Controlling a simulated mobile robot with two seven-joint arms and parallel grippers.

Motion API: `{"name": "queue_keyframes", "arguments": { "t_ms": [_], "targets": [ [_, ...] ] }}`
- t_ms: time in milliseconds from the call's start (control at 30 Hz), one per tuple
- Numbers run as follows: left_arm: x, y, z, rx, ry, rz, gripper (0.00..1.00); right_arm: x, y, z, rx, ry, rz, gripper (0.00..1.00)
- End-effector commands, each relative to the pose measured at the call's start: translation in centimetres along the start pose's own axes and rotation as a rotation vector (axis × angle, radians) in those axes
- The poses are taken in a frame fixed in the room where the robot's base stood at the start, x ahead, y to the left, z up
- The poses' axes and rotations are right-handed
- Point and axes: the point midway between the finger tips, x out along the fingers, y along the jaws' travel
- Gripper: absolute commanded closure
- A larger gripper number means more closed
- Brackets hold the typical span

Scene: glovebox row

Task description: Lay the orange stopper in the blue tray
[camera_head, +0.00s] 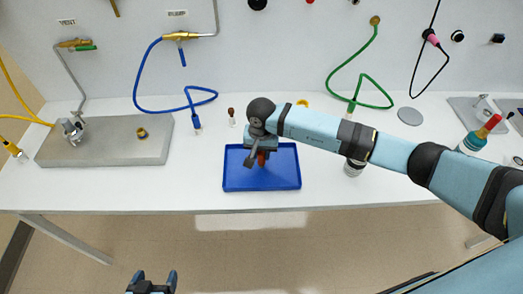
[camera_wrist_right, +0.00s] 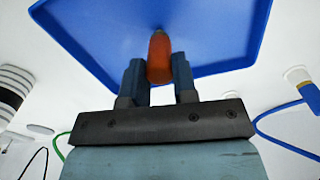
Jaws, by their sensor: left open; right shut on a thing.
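The blue tray (camera_head: 283,180) lies on the white table near its front edge. It also fills the upper part of the right wrist view (camera_wrist_right: 215,45). My right gripper (camera_head: 259,160) is over the tray, pointing down, and is shut on the orange stopper (camera_wrist_right: 159,58). The stopper stands out between the two fingers (camera_wrist_right: 159,82) in the right wrist view. In the head view only a little of the stopper shows below the gripper. I cannot tell whether it touches the tray floor. My left gripper (camera_head: 152,283) is open and empty at the bottom edge, in front of the table.
A grey metal plate (camera_head: 100,150) with fittings is at the left. Blue (camera_head: 187,102) and green (camera_head: 362,83) hoses hang at the back. A small brown-topped vial (camera_head: 231,115) stands behind the tray. A striped container (camera_head: 353,167) stands right of it.

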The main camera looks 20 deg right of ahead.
Motion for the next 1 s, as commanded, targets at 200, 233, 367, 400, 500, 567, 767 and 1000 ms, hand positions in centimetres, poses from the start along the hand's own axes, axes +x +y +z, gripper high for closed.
{"name": "queue_keyframes", "arguments": {
  "t_ms": [200,233,367,400,500,567,767,1000],
  "targets": [
    [0.3,0.0,0.5,0.001,0.0,0.0,0.2,0.5,0.0,0.0,0.0,0.001,0.001,1.0],
    [0.3,0.0,0.5,0.001,-0.001,0.0,0.2,0.4,0.0,0.0,0.0,0.001,0.001,0.69],
    [0.2,0.0,0.4,0.001,-0.001,0.0,0.2,0.3,0.0,0.0,0.0,0.0,0.001,0.48],
    [0.2,0.0,0.4,0.0,-0.001,0.0,0.2,0.3,0.0,0.0,0.0,0.0,0.001,0.48],
    [0.2,0.0,0.4,0.0,-0.001,0.0,0.2,0.3,0.0,0.0,0.0,0.0,0.001,0.48],
    [0.2,0.0,0.4,0.0,-0.001,0.0,0.2,0.3,0.0,0.0,0.0,0.0,0.001,0.48],
    [0.1,0.0,0.1,0.0,0.002,0.001,0.2,-0.8,0.0,-0.1,0.0,0.003,-0.001,0.48],
    [0.8,0.1,1.1,0.0,0.003,0.002,0.2,-5.8,0.0,-0.2,-0.001,0.005,-0.001,0.48]
  ]
}}
